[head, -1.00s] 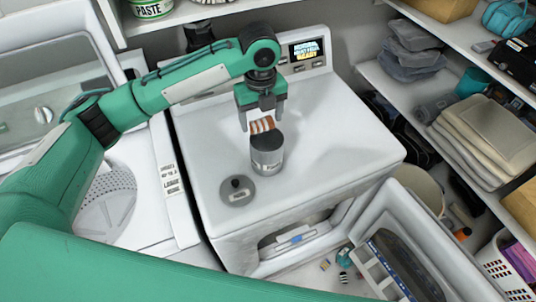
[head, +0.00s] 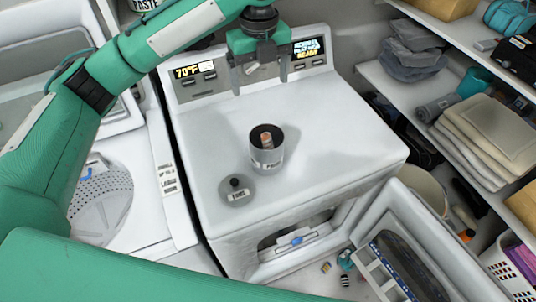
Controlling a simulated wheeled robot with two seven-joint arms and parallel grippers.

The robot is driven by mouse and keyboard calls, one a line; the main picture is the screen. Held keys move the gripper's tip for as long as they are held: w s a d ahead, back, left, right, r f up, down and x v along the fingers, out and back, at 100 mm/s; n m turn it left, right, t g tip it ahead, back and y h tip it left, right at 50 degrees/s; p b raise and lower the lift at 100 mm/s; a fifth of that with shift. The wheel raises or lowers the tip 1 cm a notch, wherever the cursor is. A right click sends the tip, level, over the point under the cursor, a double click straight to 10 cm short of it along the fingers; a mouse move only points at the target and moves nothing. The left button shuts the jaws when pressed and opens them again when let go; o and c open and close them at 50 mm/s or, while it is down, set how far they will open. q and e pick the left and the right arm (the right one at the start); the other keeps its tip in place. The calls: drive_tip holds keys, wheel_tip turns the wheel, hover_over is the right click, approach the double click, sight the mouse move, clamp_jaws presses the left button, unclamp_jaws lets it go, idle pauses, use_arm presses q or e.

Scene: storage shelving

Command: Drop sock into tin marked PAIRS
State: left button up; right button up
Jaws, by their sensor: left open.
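The grey metal tin (head: 266,158) stands upright and open on top of the white dryer. Its front label is small and seems to read PAIRS. The sock (head: 266,138), brown-orange with pale parts, is inside the tin, with only its upper part showing below or near the rim. The tin's round grey lid (head: 237,191) with a black knob lies on the dryer, left of and in front of the tin. My left gripper (head: 261,78) is open and empty, above and behind the tin, near the dryer's control panel. My right gripper is not in view.
The dryer top (head: 330,150) is clear around the tin and lid. The control panel (head: 308,50) rises at its back. A washer with an open drum (head: 103,200) stands left. Shelves with folded cloths (head: 485,128) stand right. A white basket (head: 512,265) is at lower right.

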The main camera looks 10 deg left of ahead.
use_arm(q)
drive_tip(key=shift+r, duration=1.6)
